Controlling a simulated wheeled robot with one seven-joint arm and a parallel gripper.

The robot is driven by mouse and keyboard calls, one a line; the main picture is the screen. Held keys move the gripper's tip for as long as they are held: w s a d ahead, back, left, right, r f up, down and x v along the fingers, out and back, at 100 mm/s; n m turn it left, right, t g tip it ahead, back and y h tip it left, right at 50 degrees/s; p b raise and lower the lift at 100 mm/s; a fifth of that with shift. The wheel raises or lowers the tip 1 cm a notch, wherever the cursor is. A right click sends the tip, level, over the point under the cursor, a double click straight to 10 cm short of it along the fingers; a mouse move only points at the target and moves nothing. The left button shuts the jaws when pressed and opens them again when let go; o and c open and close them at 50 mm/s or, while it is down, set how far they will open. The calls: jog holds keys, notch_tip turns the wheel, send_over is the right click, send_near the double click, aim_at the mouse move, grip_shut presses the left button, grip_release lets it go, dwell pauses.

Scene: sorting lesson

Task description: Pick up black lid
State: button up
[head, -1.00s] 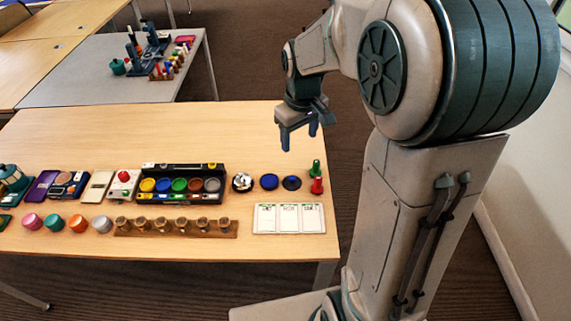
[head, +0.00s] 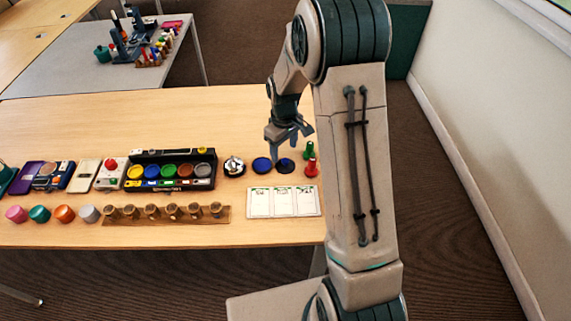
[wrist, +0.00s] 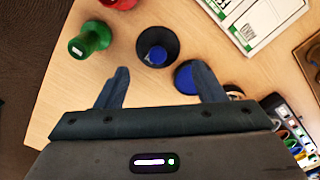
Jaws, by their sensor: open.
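The black lid (head: 287,168), a dark round piece with a blue knob, lies on the table between a blue lid (head: 262,165) and a green-and-red pair of pegs. In the wrist view the black lid (wrist: 158,34) is just beyond my fingertips, between them sideways, with its blue knob facing up. My gripper (head: 288,138) is open and empty, above and behind the black lid, apart from it. In the wrist view my gripper's fingers (wrist: 160,70) stand apart, and the right finger partly covers the blue lid (wrist: 184,80).
A green peg (head: 309,150) and a red peg (head: 311,168) stand close to the right. A white card (head: 284,202) lies in front. A dark tray of coloured cups (head: 170,184) is to the left. The table behind the lids is clear.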

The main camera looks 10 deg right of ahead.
aim_at(285, 160)
jog(key=shift+d+f, duration=0.15)
jog(key=shift+f, duration=2.65)
jog(key=shift+c, duration=0.3)
jog(key=shift+s, duration=0.1)
grip_shut()
